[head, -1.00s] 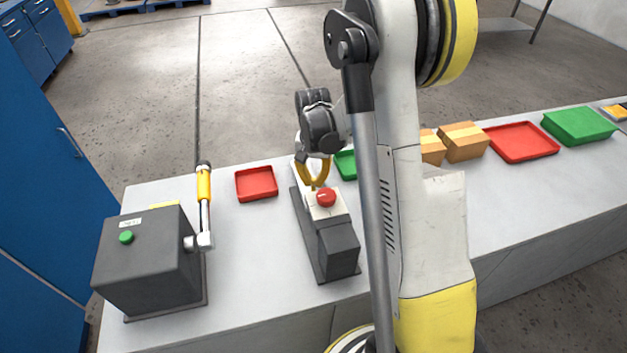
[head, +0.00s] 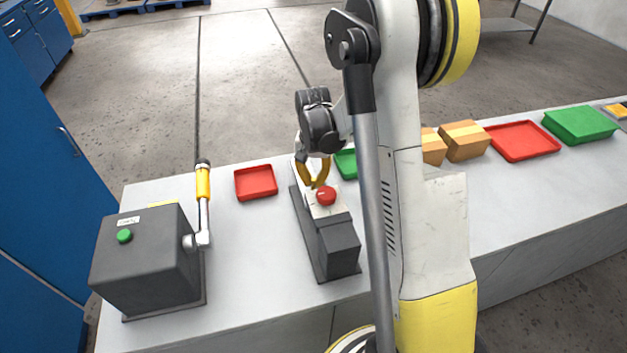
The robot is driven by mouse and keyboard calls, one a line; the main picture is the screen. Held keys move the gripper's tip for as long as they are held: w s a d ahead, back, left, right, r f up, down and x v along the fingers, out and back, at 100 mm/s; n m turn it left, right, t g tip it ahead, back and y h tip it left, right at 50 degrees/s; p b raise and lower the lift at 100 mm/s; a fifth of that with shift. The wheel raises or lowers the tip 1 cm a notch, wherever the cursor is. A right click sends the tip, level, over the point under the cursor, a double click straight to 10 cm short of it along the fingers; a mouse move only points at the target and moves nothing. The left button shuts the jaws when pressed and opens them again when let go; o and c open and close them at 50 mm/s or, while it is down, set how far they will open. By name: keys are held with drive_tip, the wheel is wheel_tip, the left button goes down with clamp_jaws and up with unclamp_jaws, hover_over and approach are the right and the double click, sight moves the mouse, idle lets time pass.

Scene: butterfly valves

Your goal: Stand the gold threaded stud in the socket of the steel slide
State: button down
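My gripper (head: 314,184) has yellow fingers and points down over the dark machine with the pale top (head: 325,211), just behind its red knob (head: 326,196). The fingers curve toward each other at the tips, but they are too small to tell whether they are shut on anything. The gold threaded stud cannot be picked out; anything gold between the tips blends with the yellow fingers. The pale top may be the steel slide, partly hidden by the gripper. Its socket cannot be made out.
A dark box with a green button (head: 124,236) and a yellow-handled lever (head: 203,185) stands at left. A red tray (head: 256,183) lies between it and the machine. A green tray (head: 345,163), orange boxes (head: 464,141) and a larger red tray (head: 522,141) are to the right.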

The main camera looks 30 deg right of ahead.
drive_tip(key=shift+f+b, duration=0.8)
drive_tip(key=shift+b, duration=0.05)
idle(1.1)
drive_tip(key=c, duration=1.5)
unclamp_jaws()
drive_tip(key=shift+r, duration=0.15)
wheel_tip(320, 180, up, 12)
drive_tip(key=s+a+n+t+b, duration=0.2)
drive_tip(key=s+a, duration=0.3)
drive_tip(key=s, duration=0.1)
drive_tip(key=s+a+n+t+b, duration=0.2)
drive_tip(key=s+a+n, duration=0.1)
drive_tip(key=s+a, duration=0.2)
drive_tip(key=s+a+n+t+b, duration=0.2)
drive_tip(key=s+a+n+t, duration=0.1)
drive_tip(key=s+a, duration=0.2)
drive_tip(key=shift+s+a+r, duration=0.15)
drive_tip(key=shift+s+r, duration=0.05)
drive_tip(key=shift+s, duration=0.3)
drive_tip(key=shift+s+a+r, duration=0.1)
drive_tip(key=shift+s+r, duration=0.05)
drive_tip(key=shift+s, duration=0.3)
